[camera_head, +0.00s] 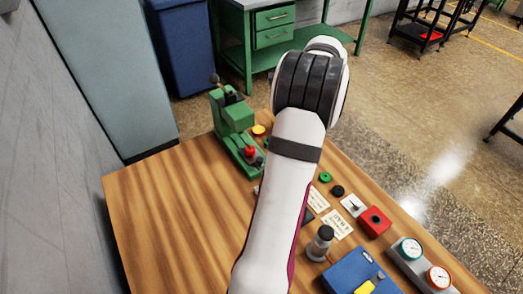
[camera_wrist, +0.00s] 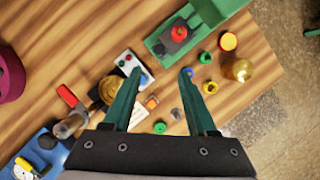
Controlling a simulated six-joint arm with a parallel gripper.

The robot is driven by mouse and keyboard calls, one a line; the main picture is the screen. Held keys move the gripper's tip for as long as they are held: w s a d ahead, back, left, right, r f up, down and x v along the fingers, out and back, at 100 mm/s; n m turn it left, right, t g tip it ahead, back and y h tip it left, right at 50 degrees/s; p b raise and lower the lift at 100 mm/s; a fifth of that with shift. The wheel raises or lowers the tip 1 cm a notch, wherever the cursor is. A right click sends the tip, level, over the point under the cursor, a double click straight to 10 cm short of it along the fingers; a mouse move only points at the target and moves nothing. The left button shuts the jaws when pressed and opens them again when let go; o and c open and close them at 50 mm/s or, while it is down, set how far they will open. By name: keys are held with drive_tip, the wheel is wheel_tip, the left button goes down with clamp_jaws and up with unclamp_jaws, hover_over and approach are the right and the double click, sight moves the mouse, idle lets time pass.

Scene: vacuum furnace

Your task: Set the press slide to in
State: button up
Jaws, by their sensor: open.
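The green press (camera_head: 232,118) stands at the far edge of the wooden table in the head view. A red-topped part (camera_head: 250,152) sits on its low base, on the near side. In the wrist view the green press base (camera_wrist: 215,12) is at the top, with a dark block bearing a red knob (camera_wrist: 179,33) on it. I cannot tell the slide's position for sure. My gripper (camera_wrist: 161,72) is open and empty, its two green fingers apart, pointing toward the press base and short of it in the picture. In the head view my arm hides the gripper.
A white panel with buttons (camera_wrist: 127,63) lies by the left finger. A brass knob (camera_wrist: 238,70) and small coloured rings (camera_wrist: 210,87) lie at right. A red box (camera_head: 374,220), blue box (camera_head: 348,272) and gauges (camera_head: 411,250) line the table's right side. The table's left is clear.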

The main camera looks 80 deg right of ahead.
drive_tip(key=x, duration=1.3)
clamp_jaws()
idle(0.8)
